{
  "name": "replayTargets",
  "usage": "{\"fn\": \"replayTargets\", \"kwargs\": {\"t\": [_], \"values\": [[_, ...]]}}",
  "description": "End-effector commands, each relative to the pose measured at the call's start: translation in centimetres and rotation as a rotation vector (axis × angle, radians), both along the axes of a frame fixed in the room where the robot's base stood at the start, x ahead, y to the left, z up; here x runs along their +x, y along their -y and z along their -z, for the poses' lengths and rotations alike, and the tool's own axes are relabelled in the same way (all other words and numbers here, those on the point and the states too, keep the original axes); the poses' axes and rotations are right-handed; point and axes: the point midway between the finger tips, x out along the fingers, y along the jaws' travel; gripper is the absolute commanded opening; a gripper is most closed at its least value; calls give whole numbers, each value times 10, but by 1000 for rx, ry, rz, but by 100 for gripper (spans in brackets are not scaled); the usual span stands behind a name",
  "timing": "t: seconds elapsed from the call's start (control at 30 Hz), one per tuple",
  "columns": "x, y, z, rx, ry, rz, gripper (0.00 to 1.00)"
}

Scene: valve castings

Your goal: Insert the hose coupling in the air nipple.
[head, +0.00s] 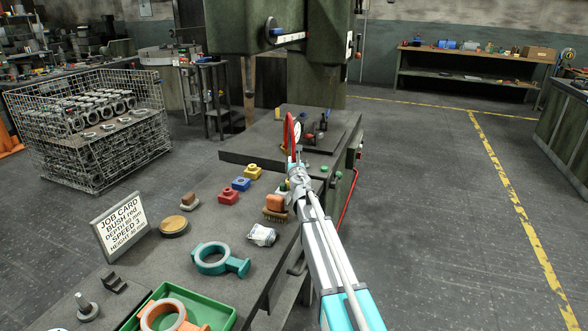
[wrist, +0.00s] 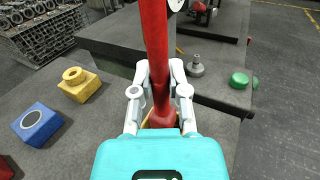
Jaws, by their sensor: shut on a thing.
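My gripper (head: 298,176) is shut on a red hose with its coupling, at the near edge of the machine table. In the wrist view, the red hose (wrist: 156,40) rises between the two pale fingers of the gripper (wrist: 159,72). A wider red part, apparently the hose coupling (wrist: 163,115), sits low between the fingers, and its lower end is hidden. A small grey stepped metal piece (wrist: 195,66), possibly the air nipple, stands on the machine table right of the fingers, apart from them. I cannot tell for certain that it is the nipple.
Yellow (head: 253,171), blue (head: 241,184) and red (head: 228,195) blocks lie on the bench left of my gripper. A brush (head: 275,214) and a teal ring casting (head: 212,262) are nearer. The floor at right is clear.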

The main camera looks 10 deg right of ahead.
Motion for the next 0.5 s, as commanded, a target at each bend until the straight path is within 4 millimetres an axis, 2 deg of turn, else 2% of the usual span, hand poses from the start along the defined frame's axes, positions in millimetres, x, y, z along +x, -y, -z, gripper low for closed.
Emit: {"fn": "replayTargets", "kwargs": {"t": [0.27,0.5], "values": [[0,0,-7,0,0,0,0],[0,0,-24,0,0,1,0]]}}
